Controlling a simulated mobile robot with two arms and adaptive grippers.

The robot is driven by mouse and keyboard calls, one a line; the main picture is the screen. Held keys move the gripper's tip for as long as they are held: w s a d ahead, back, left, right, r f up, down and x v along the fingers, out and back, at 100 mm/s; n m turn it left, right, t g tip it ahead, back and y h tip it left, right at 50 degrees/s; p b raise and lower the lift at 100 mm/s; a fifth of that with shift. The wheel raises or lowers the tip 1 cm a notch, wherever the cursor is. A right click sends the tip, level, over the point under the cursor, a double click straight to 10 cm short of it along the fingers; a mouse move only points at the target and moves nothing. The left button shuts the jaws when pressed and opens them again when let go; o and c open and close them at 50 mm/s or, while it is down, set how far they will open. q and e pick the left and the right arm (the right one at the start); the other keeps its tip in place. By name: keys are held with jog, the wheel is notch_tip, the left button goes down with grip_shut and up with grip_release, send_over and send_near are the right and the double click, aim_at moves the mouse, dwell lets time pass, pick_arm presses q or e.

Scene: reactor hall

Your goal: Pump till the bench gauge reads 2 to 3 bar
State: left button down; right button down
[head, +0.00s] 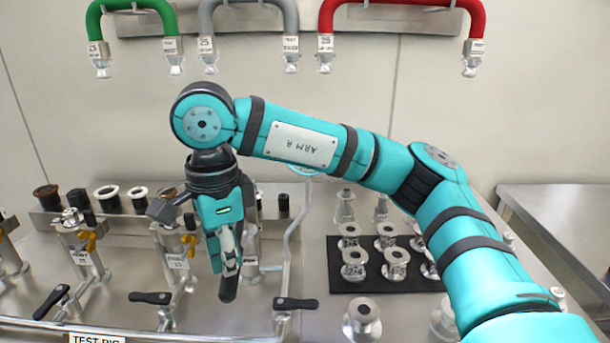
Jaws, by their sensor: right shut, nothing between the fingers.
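My right gripper (228,294) points down at the centre left of the head view, over the steel test rig. It is shut, with nothing between its fingers. It hangs in front of a steel fitting, which it partly hides. I cannot make out the bench gauge or its dial. I cannot pick out the pump or its handle for sure; my right arm covers part of the bench. My left gripper is not in view.
Black valve levers (296,304) and (150,298) sit along the front pipe. Steel flanged fittings stand on a black mat (345,288) at right. Green (165,15), grey (207,15) and red (478,15) hoses hang on the back wall. A bare side bench (560,205) is at right.

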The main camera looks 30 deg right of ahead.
jog(key=shift+r+p, duration=2.2)
jog(key=shift+r, duration=1.25)
jog(key=shift+f, duration=0.1)
notch_tip(320, 180, down, 7)
jog(key=b, duration=0.5)
jog(key=shift+b, duration=0.35)
notch_tip(320, 180, up, 7)
jog(key=p, duration=0.5)
notch_tip(320, 180, down, 7)
jog(key=b, duration=0.5)
jog(key=shift+f+b, duration=0.1)
jog(key=shift+b, duration=0.2)
notch_tip(320, 180, up, 7)
jog(key=p, duration=0.6)
